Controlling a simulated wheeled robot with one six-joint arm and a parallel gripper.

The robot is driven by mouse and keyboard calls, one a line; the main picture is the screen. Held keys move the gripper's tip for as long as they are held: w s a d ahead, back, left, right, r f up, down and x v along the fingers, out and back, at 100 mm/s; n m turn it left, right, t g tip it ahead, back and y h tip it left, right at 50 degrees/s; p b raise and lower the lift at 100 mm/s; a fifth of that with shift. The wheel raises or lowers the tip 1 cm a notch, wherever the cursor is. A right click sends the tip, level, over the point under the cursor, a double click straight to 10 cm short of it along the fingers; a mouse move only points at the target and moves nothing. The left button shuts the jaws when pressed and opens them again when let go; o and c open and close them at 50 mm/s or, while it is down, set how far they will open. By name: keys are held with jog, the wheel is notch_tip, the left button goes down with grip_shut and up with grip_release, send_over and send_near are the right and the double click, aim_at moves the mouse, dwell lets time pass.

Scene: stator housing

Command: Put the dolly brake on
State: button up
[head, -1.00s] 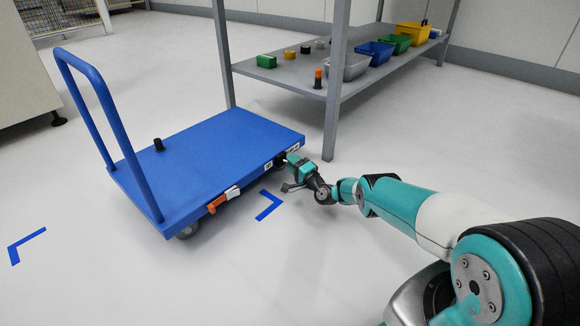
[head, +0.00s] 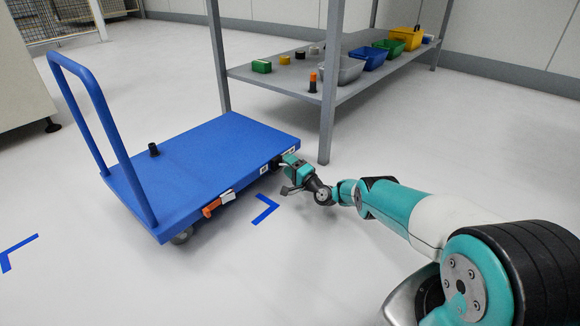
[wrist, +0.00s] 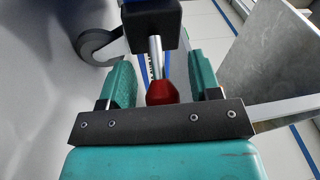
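The blue dolly (head: 215,165) stands on the floor at the left of the head view, its push handle upright at its left end. In the wrist view a red knob (wrist: 162,88) sits on a silver lever (wrist: 156,58) that comes out of a black block (wrist: 152,25). My gripper (wrist: 162,82) is open, with one teal finger on each side of the red knob and a gap visible on both sides. In the head view my gripper (head: 290,168) is at the dolly's near right corner, and the knob is too small to make out there.
An orange-handled part (head: 211,207) sticks out from the dolly's near side. Blue tape corners (head: 266,209) mark the floor.

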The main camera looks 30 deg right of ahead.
jog(key=p+v, duration=0.8)
jog(key=v, duration=0.9)
jog(key=shift+s, duration=0.25)
